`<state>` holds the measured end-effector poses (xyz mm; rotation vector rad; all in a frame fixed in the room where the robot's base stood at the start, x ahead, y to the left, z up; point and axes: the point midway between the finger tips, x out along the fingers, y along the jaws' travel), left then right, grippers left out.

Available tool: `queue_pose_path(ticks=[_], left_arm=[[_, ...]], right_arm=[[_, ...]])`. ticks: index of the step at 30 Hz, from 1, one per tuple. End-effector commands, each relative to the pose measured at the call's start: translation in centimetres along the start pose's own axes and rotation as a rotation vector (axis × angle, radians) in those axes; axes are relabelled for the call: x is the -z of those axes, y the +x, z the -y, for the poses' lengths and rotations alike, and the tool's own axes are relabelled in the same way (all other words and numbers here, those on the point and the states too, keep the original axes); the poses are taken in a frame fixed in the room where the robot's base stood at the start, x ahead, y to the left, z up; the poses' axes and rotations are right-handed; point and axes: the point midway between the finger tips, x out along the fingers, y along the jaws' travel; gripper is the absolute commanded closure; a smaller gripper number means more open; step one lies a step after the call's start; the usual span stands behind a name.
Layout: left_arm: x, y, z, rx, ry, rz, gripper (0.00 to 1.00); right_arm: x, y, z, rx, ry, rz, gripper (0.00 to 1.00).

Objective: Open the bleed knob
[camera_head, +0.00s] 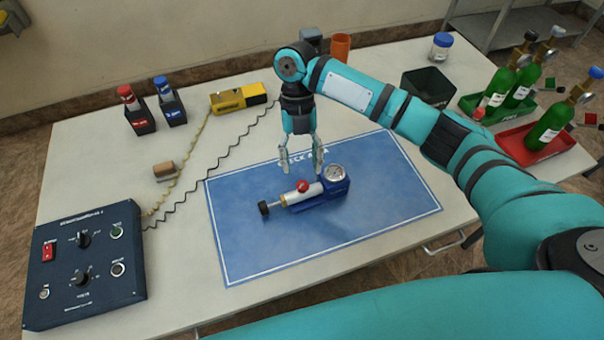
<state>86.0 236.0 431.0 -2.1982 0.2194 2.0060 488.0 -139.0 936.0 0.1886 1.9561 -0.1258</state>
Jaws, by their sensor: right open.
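A small device lies on the blue mat (260,240). It has a blue body (325,198) with a round gauge (335,172), a silver cylinder (300,195), a red knob (302,186) on top of the cylinder and a black knob (264,208) at its left end. Neither knob carries a label that I can read, so I cannot tell by marking which is the bleed knob. My right gripper (301,168) points down, open and empty, just behind and above the device near the red knob. Contact with the device cannot be made out. My left gripper is out of view.
A dark control panel (80,300) sits at the front left. The mat's front is clear.

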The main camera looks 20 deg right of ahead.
Motion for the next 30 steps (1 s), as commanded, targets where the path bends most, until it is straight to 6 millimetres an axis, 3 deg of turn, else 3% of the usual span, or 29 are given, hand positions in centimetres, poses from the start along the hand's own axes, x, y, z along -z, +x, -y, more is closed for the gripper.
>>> queue_pose_path(ticks=[6,12,30], left_arm=[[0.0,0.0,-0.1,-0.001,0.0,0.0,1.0],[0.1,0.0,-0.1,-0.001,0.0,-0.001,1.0],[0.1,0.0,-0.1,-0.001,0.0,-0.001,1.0]], right_arm=[[0.0,-4.5,-0.1,-0.002,-0.001,0.003,0.49],[0.0,-6.7,0.0,0.0,0.0,0.001,0.49],[0.0,-6.9,0.0,0.0,0.0,0.0,0.49]])
